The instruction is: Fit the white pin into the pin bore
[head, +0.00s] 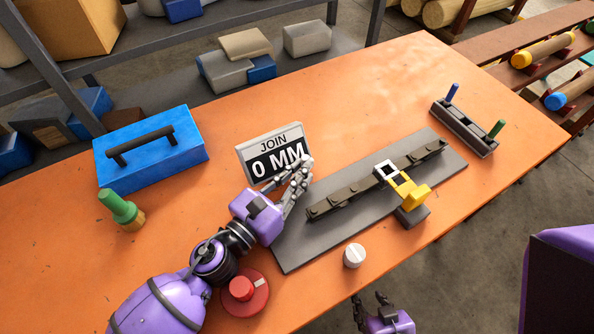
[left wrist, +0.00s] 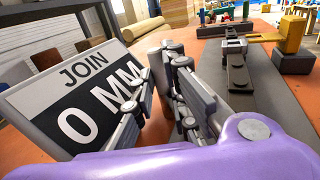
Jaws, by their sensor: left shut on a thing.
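My left gripper (head: 298,176) is just right of the JOIN sign and above the left end of the grey plate. It is shut on a pale cylinder, which I take for the white pin (left wrist: 157,68); the fingers hide part of it. A dark bar (head: 335,199) with several round marks lies along the plate, with a white square frame (head: 386,171) around it near a yellow clamp (head: 410,194). I cannot tell which opening is the pin bore. A dark rack (head: 462,129) holds a blue pin (head: 452,92) and a green pin (head: 496,129). My right gripper (head: 371,300) is open and empty at the bottom edge.
The JOIN sign (head: 272,153) reads 0 MM and stands close beside my left gripper. A blue box (head: 185,150), a green-topped stamp (head: 120,207), a red button (head: 242,288) and a white knob (head: 354,256) are on the orange table (head: 330,95). The table's back middle is clear.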

